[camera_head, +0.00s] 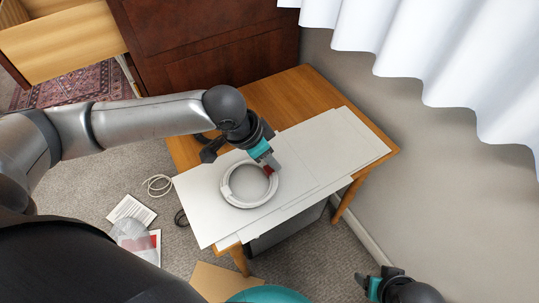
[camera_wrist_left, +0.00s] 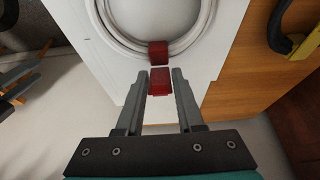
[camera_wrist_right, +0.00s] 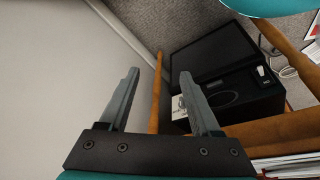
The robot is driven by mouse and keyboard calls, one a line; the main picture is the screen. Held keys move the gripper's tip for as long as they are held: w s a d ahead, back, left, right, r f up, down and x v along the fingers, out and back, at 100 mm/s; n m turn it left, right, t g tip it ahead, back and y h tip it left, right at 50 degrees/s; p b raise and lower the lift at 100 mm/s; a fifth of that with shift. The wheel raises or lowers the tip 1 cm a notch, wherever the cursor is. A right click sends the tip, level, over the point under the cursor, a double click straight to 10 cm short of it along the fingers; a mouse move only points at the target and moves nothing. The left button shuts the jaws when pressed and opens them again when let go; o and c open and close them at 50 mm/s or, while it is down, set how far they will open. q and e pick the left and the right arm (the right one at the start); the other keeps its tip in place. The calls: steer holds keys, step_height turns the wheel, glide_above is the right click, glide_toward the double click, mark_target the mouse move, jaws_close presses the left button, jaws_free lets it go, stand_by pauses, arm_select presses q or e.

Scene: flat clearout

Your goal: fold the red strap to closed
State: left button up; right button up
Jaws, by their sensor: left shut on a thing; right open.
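A coiled white cable (camera_head: 226,188) lies on the pale sheets on the wooden table. It also shows at the top of the left wrist view (camera_wrist_left: 110,35). The red strap (camera_wrist_left: 158,50) sits around one side of the coil, and its free red tab (camera_wrist_left: 160,82) sticks out between my left fingers. My left gripper (camera_wrist_left: 160,76) is shut on this tab at the coil's edge. In the head view the left gripper (camera_head: 268,160) partly hides the strap. My right gripper (camera_wrist_right: 159,75) is open and empty, low beside the table, away from the coil.
The wooden table (camera_head: 310,82) carries large pale sheets (camera_head: 330,140) that overhang its front edge. A black box (camera_wrist_right: 245,90) stands under the table. A loose white cable (camera_head: 158,184) and papers (camera_head: 132,209) lie on the carpet at left. The wall (camera_head: 440,170) is close on the right.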

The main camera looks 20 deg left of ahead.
arm_select(q)
jaws_close()
